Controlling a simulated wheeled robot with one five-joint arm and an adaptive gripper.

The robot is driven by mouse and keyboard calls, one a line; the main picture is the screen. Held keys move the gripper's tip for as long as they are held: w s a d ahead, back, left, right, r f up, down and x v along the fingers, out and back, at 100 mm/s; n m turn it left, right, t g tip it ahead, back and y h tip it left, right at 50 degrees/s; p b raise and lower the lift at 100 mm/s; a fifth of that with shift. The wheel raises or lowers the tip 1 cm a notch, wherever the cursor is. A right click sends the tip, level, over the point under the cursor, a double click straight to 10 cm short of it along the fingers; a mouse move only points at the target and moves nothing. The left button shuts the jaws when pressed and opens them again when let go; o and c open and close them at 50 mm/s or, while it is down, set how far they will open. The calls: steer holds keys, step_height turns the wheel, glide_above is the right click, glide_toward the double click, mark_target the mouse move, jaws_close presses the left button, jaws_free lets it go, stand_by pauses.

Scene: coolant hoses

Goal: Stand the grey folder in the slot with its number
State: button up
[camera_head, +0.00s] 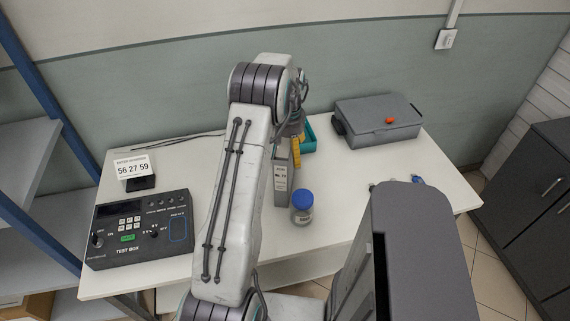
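A grey folder (281,172) stands upright on the white table, just right of my arm's long link. Its spine faces me and bears a white label with small print that I cannot read surely. My arm hides part of its left side. My gripper's fingers cannot be made out; the end of my arm is behind its own links, above and behind the folder. Whether it touches the folder cannot be told. No numbered slot can be made out. A white card (133,167) reading "56 27 59" stands on a small black base at the table's left.
A black test box (140,229) sits front left. A clear jar with a blue lid (302,201) stands close right of the folder. A teal bin (309,136) and yellow item (297,151) are behind. A grey case (377,119) with an orange piece lies back right.

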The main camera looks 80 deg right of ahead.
steer(key=shift+f, duration=0.1)
steer(key=shift+c, duration=0.4)
steer(key=c, duration=1.3)
